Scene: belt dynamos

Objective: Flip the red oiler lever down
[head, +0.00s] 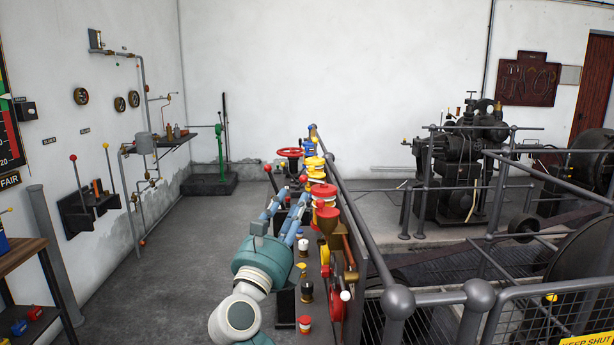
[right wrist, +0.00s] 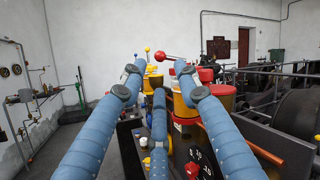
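The red oiler (head: 324,191), a cup with a red lid and yellow body, stands in the row along the rail. It also shows in the right wrist view (right wrist: 187,98). Its lever, with a red ball (right wrist: 160,57), sticks out sideways to the left, nearly level. In the head view the ball (head: 304,179) is small, just beyond the fingertips. My right gripper (head: 291,198) has its blue fingers spread, with nothing between them. In the right wrist view (right wrist: 159,72) the ball appears between and beyond the two upper fingertips; contact is not visible. My left gripper is out of view.
Another red oiler (head: 327,222) stands nearer, close to my right fingers. Yellow and blue oilers (head: 314,164) and a red handwheel (head: 290,153) lie farther along. A grey rail (head: 362,225) runs on the right. The floor (head: 175,255) on the left is clear.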

